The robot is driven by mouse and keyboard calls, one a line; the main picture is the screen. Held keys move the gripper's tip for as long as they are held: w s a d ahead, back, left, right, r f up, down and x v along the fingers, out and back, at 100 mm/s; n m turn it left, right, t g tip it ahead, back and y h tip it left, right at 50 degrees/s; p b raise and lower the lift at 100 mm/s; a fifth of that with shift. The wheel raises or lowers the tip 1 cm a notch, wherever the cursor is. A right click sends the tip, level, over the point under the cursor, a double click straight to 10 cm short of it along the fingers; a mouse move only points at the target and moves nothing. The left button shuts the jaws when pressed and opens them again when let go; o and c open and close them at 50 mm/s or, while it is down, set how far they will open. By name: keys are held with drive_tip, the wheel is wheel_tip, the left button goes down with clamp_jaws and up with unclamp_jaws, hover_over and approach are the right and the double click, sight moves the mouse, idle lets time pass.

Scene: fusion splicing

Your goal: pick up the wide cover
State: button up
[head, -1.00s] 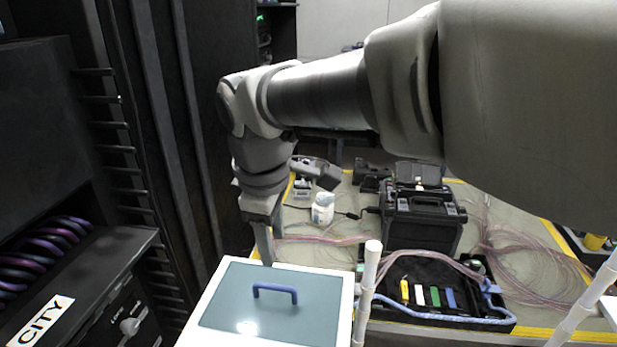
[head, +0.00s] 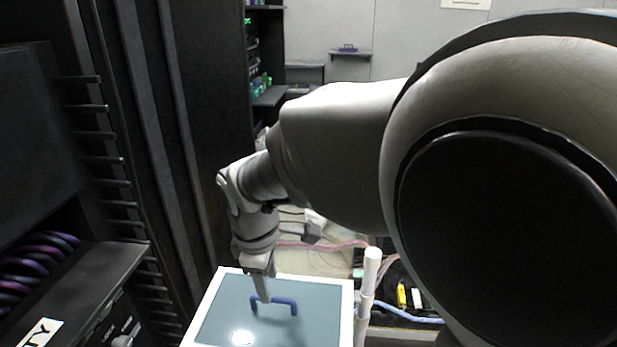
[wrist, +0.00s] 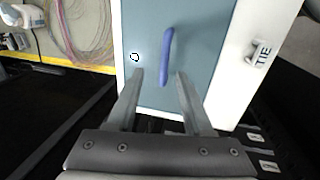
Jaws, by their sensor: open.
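The wide cover (head: 225,315) is a flat grey-blue panel with a white border and a blue bar handle (head: 283,302) standing up from it. In the wrist view the cover (wrist: 200,40) fills the upper middle, with its handle (wrist: 166,58) running nearly lengthwise. My gripper (head: 264,294) is over the cover at the handle. In the wrist view my gripper (wrist: 160,76) is open, with one finger to each side of the handle's near end. I cannot tell how far the fingertips are above the panel.
A white post (head: 367,285) stands close to the cover's right side. A dark rack (head: 165,150) rises at the left. A shelf with purple cables (head: 35,262) is at far left. In the wrist view, loose pink cables (wrist: 85,25) lie on the floor mat at upper left.

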sight(273, 305)
drive_tip(key=shift+w+d+f, duration=0.1)
drive_tip(key=shift+w+f, duration=0.05)
drive_tip(key=shift+f, duration=1.35)
drive_tip(key=shift+w+d+f, duration=0.1)
drive_tip(key=shift+w+f, duration=0.05)
drive_tip(key=shift+f, duration=1.35)
clamp_jaws()
